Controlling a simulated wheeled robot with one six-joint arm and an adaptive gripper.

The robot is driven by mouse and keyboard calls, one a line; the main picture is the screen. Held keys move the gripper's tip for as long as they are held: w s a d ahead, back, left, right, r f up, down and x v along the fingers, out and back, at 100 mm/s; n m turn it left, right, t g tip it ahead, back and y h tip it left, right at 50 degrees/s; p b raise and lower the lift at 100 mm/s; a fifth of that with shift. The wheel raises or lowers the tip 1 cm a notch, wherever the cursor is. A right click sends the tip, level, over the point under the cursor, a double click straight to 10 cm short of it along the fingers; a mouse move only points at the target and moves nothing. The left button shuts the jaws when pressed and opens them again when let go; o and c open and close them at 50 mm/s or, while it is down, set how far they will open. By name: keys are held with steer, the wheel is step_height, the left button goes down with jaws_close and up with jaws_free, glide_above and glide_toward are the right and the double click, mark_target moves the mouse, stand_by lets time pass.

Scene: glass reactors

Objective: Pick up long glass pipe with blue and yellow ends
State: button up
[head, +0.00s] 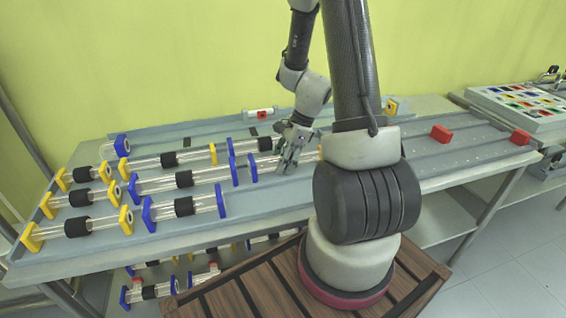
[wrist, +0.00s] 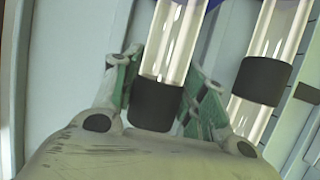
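A glass pipe (head: 267,165) with a black middle sleeve lies on the rack; it has a blue end plate (head: 252,168) at its left, and a bit of yellow shows at its right, mostly behind my arm. My gripper (head: 286,166) is low over this pipe. In the wrist view, the pipe (wrist: 173,45) and its black sleeve (wrist: 155,105) lie between the two green-padded fingers of my gripper (wrist: 165,85). The pads are close to the sleeve on both sides; I cannot tell whether they press on it. A blue end plate (wrist: 212,4) shows at the top edge.
A parallel glass pipe with a black sleeve (wrist: 262,80) lies close to the right finger. Several glass pipes with blue or yellow ends fill the rack's left side, such as one with a yellow right end (head: 213,153). Two red blocks (head: 441,133) sit on the right rails.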

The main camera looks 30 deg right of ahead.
steer(key=c, duration=0.3)
steer(key=shift+r, duration=0.1)
